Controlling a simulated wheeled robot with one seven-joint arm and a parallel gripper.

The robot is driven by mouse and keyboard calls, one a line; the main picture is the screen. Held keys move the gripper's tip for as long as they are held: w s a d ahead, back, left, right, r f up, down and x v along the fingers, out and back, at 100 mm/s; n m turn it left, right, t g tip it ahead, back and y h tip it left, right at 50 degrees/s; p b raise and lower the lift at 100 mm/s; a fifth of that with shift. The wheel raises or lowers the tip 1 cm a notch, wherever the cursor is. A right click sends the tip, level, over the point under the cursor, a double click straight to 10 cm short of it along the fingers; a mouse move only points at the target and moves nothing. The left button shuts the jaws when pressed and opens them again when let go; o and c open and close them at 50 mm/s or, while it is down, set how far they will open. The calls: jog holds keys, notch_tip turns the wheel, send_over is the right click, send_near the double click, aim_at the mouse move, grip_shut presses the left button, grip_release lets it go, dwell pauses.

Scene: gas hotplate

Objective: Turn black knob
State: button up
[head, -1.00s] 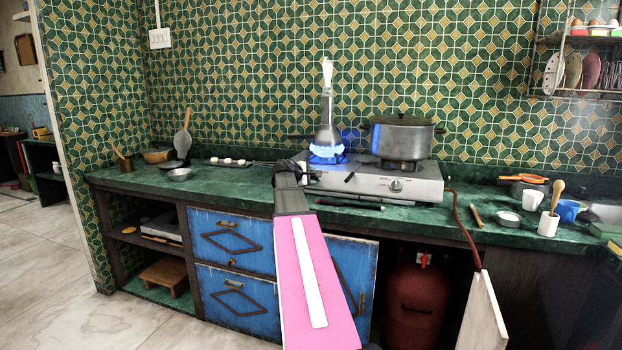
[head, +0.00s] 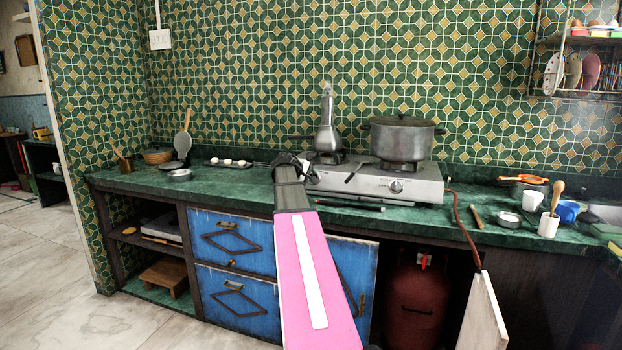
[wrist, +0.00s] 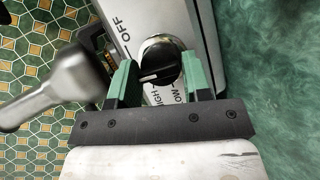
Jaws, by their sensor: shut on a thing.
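The black knob (wrist: 158,62) sits on the front panel of the silver gas hotplate (head: 425,184). In the wrist view it has a dark grip bar and lies near the labels OFF, HIGH and LOW. My gripper (wrist: 158,75) has its green fingers on either side of the knob, shut on it. In the head view my gripper (head: 300,168) is at the left end of the hotplate front, and my arm hides this knob. No flame shows under the tall metal pot (head: 327,138) on the left burner.
A lidded pot (head: 402,140) stands on the right burner. A second knob (head: 396,187) is on the panel to the right. A red gas cylinder (head: 412,305) stands under the green counter (head: 240,190). Utensils lie at both sides.

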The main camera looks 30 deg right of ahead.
jog(key=shift+s+a+f, duration=0.1)
jog(key=o, duration=0.9)
jog(key=shift+c, duration=0.2)
jog(key=v, duration=1)
jog(key=shift+a+r, duration=0.25)
jog(key=shift+a, duration=0.05)
jog(key=s+a+f+y, duration=0.35)
jog(key=a+f, duration=0.55)
jog(key=f, duration=0.4)
jog(key=s+a+f+y, duration=0.35)
jog(key=a+f, duration=0.55)
jog(key=f, duration=0.3)
jog(key=s+a+f+m+g+y, duration=0.3)
jog(key=s+a+f+y, duration=0.1)
jog(key=s+a+f, duration=1.1)
jog(key=shift+s+a+f+y, duration=0.3)
jog(key=shift+a+f+y, duration=0.1)
jog(key=shift+a+f, duration=0.45)
